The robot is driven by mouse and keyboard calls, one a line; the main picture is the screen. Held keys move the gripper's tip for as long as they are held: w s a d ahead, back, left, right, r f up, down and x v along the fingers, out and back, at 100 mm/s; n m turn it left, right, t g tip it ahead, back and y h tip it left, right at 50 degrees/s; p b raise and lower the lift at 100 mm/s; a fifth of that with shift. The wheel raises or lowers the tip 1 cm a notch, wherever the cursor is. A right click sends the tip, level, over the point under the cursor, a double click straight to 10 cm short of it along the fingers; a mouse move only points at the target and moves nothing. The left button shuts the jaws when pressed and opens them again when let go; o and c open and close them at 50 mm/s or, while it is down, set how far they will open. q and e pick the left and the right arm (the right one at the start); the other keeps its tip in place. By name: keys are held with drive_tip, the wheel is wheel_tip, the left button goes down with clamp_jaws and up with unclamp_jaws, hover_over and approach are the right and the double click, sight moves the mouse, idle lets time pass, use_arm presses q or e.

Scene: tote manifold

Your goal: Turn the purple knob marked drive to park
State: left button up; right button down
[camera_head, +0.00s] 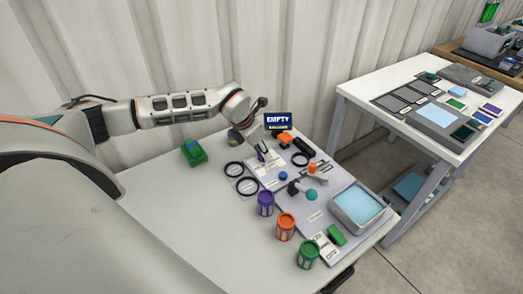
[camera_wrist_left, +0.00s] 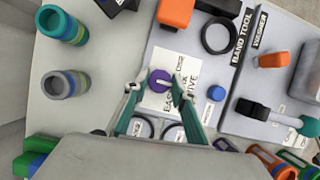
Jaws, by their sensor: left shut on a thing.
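The purple knob (camera_wrist_left: 160,78) sits on a white label plate in the left wrist view, with printed words including what reads like "DRIVE" beside it. A pale bar crosses its top and points right in that view. My left gripper (camera_wrist_left: 160,82) has its teal fingers on either side of the knob and is shut on it. In the head view my left gripper (camera_head: 256,150) reaches down to the panel, with a bit of the purple knob (camera_head: 262,157) showing below it; the rest is hidden. My right gripper is in neither view.
A blue knob (camera_wrist_left: 216,93), a black ring (camera_wrist_left: 217,36) and an orange block (camera_wrist_left: 273,60) stand near the knob. Purple (camera_head: 265,203), orange (camera_head: 286,226) and green (camera_head: 307,254) cups line the panel's front. An "EMPTY" sign (camera_head: 278,120) stands behind.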

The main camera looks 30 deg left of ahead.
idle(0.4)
use_arm(q)
drive_tip(key=o, duration=1.1)
drive_tip(key=shift+r, duration=0.1)
drive_tip(key=v, duration=1.2)
